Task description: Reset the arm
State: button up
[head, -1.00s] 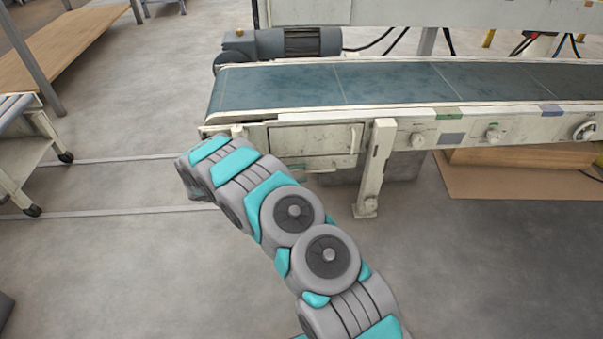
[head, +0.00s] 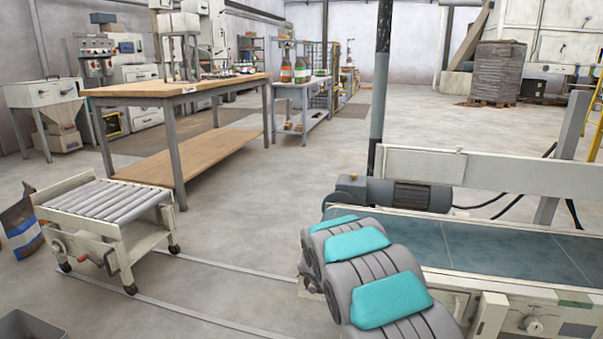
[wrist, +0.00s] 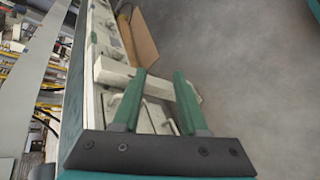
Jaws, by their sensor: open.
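My gripper (wrist: 160,105) shows in the wrist view with its two green fingers apart and nothing between them. Beyond the fingers is the pale side of the conveyor (wrist: 104,45), with a door and handle and a support leg. I cannot tell how close the fingers are to it. In the head view my grey and teal arm rises in front of the conveyor's left end. The gripper itself is not visible there. The conveyor's blue belt (head: 500,245) runs off to the right.
A roller cart (head: 105,200) stands at the left, with a bag (head: 22,228) beside it. A wooden workbench (head: 180,88) is behind it. A dark post (head: 380,90) rises behind the conveyor motor (head: 400,194). Open floor lies between cart and conveyor.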

jog(key=s+r+m+g+y+p, duration=0.1)
jog(key=s+r+m+y, duration=0.15)
jog(key=s+r, duration=0.55)
jog(key=s+a+r+t+y+p, duration=0.1)
jog(key=s+a+r+y, duration=0.1)
jog(key=s+a, duration=0.3)
jog(key=s+a+r+y+p, duration=0.1)
jog(key=s+a+y, duration=0.3)
jog(key=s, duration=0.7)
jog(key=s+a+r+t+y+p, duration=0.1)
jog(key=s+a+r+y+p, duration=0.1)
jog(key=s+a, duration=0.4)
jog(key=s+r+m+y, duration=0.1)
jog(key=s+r, duration=0.1)
jog(key=s, duration=0.1)
jog(key=shift+t+y, duration=0.3)
jog(key=shift+y, duration=0.05)
jog(key=shift+a, duration=0.15)
